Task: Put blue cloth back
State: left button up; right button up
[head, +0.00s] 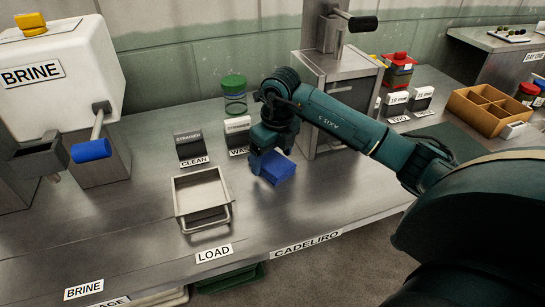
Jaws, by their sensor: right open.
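The blue cloth (280,172) is a folded blue block on the steel counter, right of the metal tray and in front of the card labelled WASH. My right gripper (262,172) is at the cloth's left edge, pointing down. It is open, and its fingers are dark and partly merge with the cloth, so I cannot tell whether they touch it. My left gripper is out of view.
A metal tray (201,184) with a handle stands above the LOAD label. Cards marked CLEAN (190,146) and WASH (237,131) stand behind. A green-lidded jar (234,95), a grey machine (340,82) and a wooden divided box (490,108) are farther back. The front counter is clear.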

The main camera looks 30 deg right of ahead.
aim_at(277, 164)
notch_tip(277, 164, up, 11)
jog(key=s, duration=0.1)
jog(key=shift+s+d+b, duration=0.15)
jog(key=shift+s+b, duration=0.05)
jog(key=shift+b, duration=0.25)
